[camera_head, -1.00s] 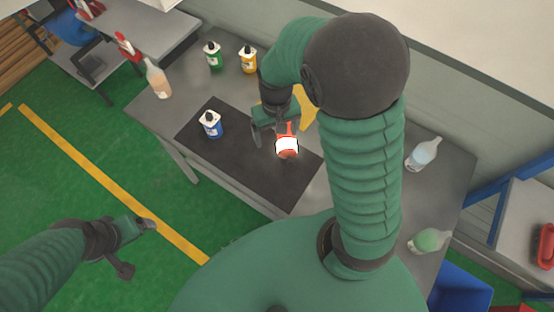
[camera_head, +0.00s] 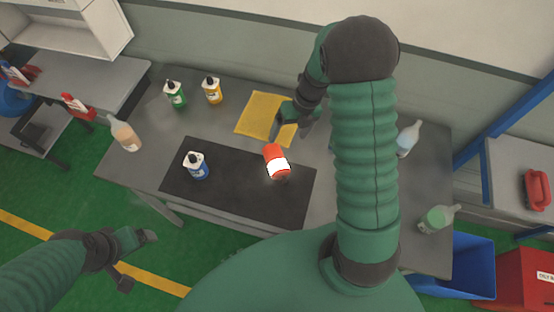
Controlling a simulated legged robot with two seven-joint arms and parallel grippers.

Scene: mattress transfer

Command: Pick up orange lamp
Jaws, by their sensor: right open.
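The orange lamp (camera_head: 272,154) stands on the black mat (camera_head: 235,190) on the grey table, with a bright white glowing band around its lower part. My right gripper (camera_head: 296,122) is open and empty, behind and slightly right of the lamp, near the yellow cloth. It is apart from the lamp. My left gripper (camera_head: 138,259) hangs over the green floor at the lower left, away from the table.
A blue-labelled bottle (camera_head: 196,166) stands on the mat's left part. A green bottle (camera_head: 175,95), a yellow bottle (camera_head: 212,90) and a yellow cloth (camera_head: 262,117) are at the back.

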